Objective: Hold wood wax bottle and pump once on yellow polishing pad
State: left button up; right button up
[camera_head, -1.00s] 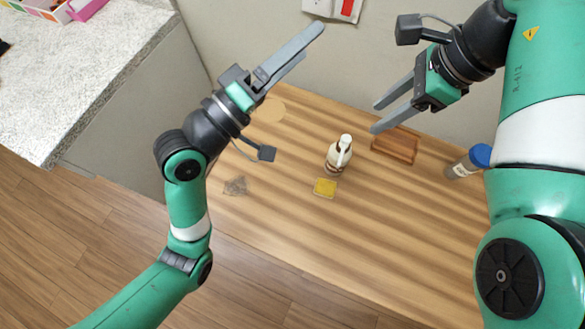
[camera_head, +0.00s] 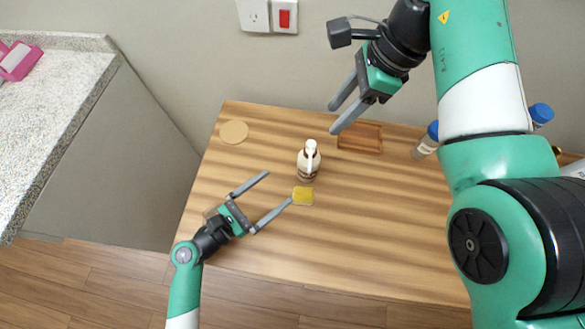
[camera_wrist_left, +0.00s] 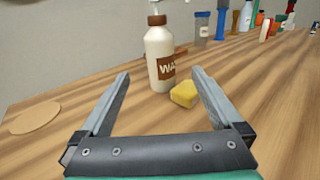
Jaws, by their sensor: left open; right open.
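The wood wax bottle (camera_head: 309,163) stands upright on the wooden table, white with a brown label and a white pump top. It also shows in the left wrist view (camera_wrist_left: 160,52), straight ahead between the finger lines and beyond the fingertips. The yellow polishing pad (camera_head: 303,196) lies flat just in front of the bottle; in the left wrist view the pad (camera_wrist_left: 184,94) is near the right finger. My left gripper (camera_head: 279,188) is open and empty, low over the table, left of the bottle and pad. My right gripper (camera_head: 334,120) is open and empty, above the table's back edge.
A wooden tray (camera_head: 360,138) is behind and right of the bottle. A blue-capped jar (camera_head: 427,140) stands farther right. A round tan disc (camera_head: 234,132) lies at the back left. A stone-topped counter (camera_head: 60,88) is left of the table. The table's front is clear.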

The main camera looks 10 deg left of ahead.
aim_at(300, 169)
pick_arm(q)
jog(key=x, duration=1.1)
